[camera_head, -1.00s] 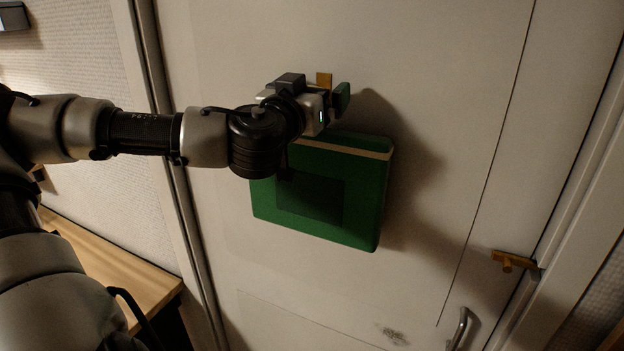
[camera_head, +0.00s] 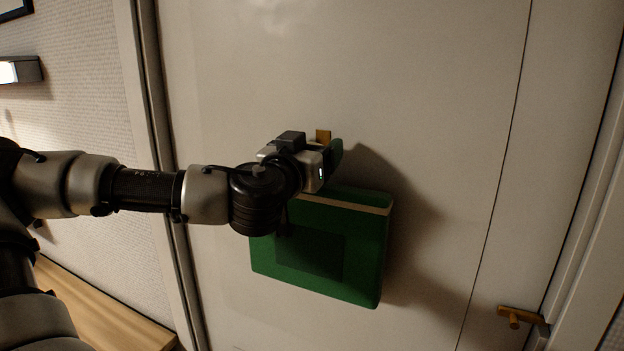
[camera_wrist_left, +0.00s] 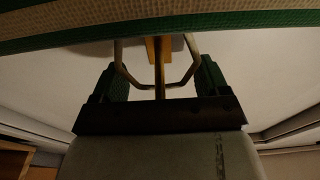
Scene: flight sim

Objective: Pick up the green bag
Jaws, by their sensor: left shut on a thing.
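The green bag (camera_head: 350,264), boxy with a tan strip along its top edge and a darker panel on its front, hangs against the pale door below a brass hook (camera_head: 323,136). My left gripper (camera_head: 326,163) is at the hook, just above the bag, shut on the bag's handle. In the left wrist view the bag's green and tan edge (camera_wrist_left: 250,19) crosses the top. A pale handle loop (camera_wrist_left: 122,65) passes between my green-padded left fingers (camera_wrist_left: 160,82), around the yellow hook (camera_wrist_left: 154,50). In the head view my wrist hides the handle. My right gripper is out of view.
The door (camera_head: 420,90) fills the background, with a brass latch (camera_head: 520,318) at lower right. A wooden bench top (camera_head: 95,305) is at lower left. A wall fixture (camera_head: 20,70) is at upper left. The space right of the bag is clear.

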